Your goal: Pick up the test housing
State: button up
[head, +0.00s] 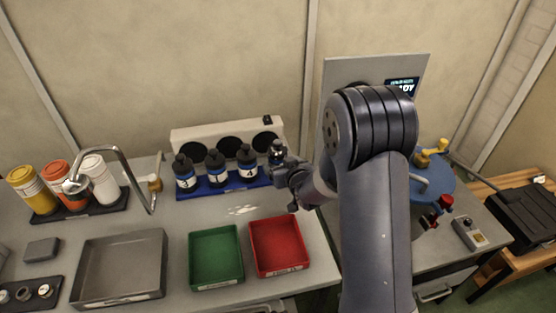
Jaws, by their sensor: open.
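No object in view is plainly marked as the test housing, and I cannot tell which one it is. A small grey block (42,249) lies at the far left of the bench. A blue round-topped vessel (437,184) with yellow and red fittings stands at the right, partly hidden by my arm. My gripper (279,164) is open, at the right end of the row of dark bottles. A dark-capped bottle (277,148) shows right at its fingers; I cannot tell whether they touch it.
Numbered bottles (215,168) stand on a blue rack before a white panel with dark round openings. Green (216,278), red (279,269) and grey (122,298) trays lie in front. Capped jars (62,187) and a bent metal tap (118,156) stand left. A black case (525,214) sits far right.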

aim_at(278, 142)
jog(key=shift+p+x, duration=0.35)
jog(key=shift+x, duration=1.9)
jog(key=shift+c, duration=0.4)
jog(key=c, duration=1.3)
jog(key=shift+r, duration=0.1)
notch_tip(278, 142, up, 10)
jog(key=shift+f, duration=0.1)
jog(key=shift+s, duration=0.1)
